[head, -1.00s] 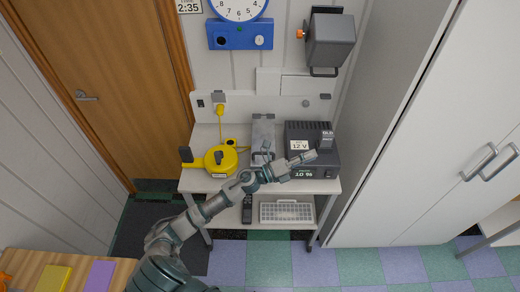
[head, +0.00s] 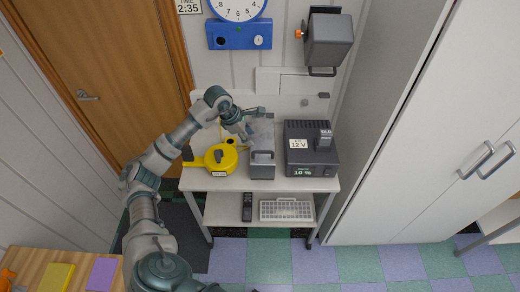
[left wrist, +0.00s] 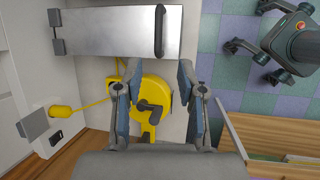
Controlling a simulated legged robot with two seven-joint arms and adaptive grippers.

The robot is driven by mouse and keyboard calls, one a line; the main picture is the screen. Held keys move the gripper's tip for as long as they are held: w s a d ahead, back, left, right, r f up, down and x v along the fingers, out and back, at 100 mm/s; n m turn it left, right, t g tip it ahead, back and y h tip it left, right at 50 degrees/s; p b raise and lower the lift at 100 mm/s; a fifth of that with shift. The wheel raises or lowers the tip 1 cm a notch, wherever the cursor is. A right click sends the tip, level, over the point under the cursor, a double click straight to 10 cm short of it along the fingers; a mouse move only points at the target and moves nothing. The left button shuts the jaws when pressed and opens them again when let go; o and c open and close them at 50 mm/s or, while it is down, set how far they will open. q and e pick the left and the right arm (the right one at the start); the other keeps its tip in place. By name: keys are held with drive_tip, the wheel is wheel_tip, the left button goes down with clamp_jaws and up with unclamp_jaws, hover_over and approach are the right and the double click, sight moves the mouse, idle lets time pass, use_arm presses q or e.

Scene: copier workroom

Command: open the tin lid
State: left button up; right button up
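The tin is a silver metal box (head: 262,166) on the trolley's top shelf, between a yellow reel and a dark grey unit. Its lid looks shut. In the left wrist view the tin (left wrist: 105,32) lies at the top, with two hinges at its left edge and a dark bar handle (left wrist: 159,32) at its right edge. My left gripper (head: 257,124) is beside and over the back left part of the tin, hiding some of it. In the left wrist view its fingers (left wrist: 160,68) are spread and empty, below the tin in the picture.
The yellow cable reel (head: 221,158) stands close left of the tin. The dark grey 12 V unit (head: 311,150) stands close right. A grey box (head: 330,42) hangs on the wall above. The lower shelf holds a remote (head: 247,207) and a white grid tray (head: 287,210).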

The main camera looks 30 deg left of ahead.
sight(259, 152)
use_arm(q)
drive_tip(key=x, duration=0.3)
drive_tip(key=a+x, duration=0.1)
drive_tip(key=x, duration=0.6)
drive_tip(key=shift+w+a+f+p, duration=0.1)
drive_tip(key=shift+a+f+p, duration=0.2)
drive_tip(key=shift+f, duration=0.3)
drive_tip(key=shift+d, duration=0.7)
clamp_jaws()
drive_tip(key=shift+a, duration=0.25)
